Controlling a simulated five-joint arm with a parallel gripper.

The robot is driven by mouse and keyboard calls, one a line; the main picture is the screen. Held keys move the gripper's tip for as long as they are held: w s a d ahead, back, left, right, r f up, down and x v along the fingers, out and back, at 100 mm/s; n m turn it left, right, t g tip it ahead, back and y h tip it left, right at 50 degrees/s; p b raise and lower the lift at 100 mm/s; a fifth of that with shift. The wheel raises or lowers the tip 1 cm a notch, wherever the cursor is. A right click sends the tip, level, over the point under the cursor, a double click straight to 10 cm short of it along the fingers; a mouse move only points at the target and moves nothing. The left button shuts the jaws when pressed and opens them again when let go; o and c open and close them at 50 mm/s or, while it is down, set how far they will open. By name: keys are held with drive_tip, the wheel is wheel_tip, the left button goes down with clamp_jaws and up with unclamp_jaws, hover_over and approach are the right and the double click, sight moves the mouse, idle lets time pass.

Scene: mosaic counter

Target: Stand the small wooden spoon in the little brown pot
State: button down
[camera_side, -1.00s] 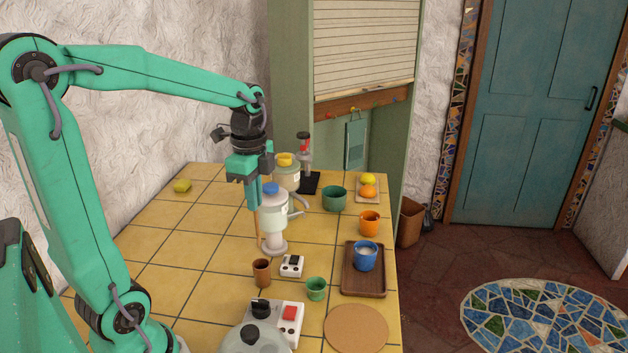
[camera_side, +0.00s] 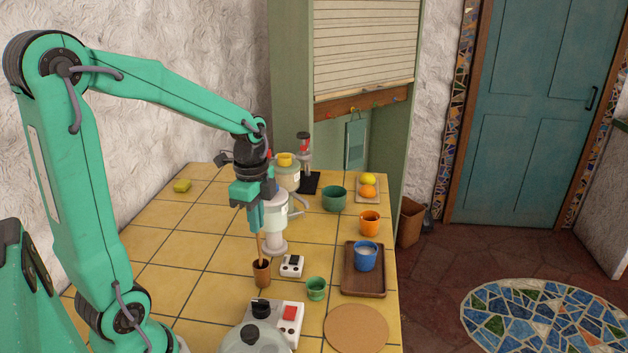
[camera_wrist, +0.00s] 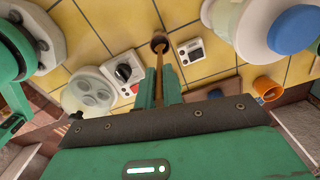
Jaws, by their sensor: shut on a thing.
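The small wooden spoon (camera_side: 260,245) hangs nearly upright below my gripper (camera_side: 257,220), which is shut on its upper part. The little brown pot (camera_side: 262,275) stands upright on the yellow tiles directly beneath. The spoon's lower end meets the pot's mouth and looks to be just inside the rim; how deep it sits I cannot tell. In the wrist view the spoon (camera_wrist: 159,72) runs from between my green fingers (camera_wrist: 159,88) to the pot (camera_wrist: 159,40).
A white grinder with a blue lid (camera_side: 275,235) stands close behind my gripper. A small white switch box (camera_side: 292,266) and a green cup (camera_side: 316,289) are right of the pot. A white appliance with a red button (camera_side: 290,316) is in front. Open tiles lie to the left.

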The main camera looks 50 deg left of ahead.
drive_tip(key=shift+f, duration=1.35)
drive_tip(key=c, duration=1.5)
unclamp_jaws()
drive_tip(key=shift+o, duration=0.2)
drive_tip(key=shift+r, duration=3.9)
drive_tip(key=shift+d, duration=0.1)
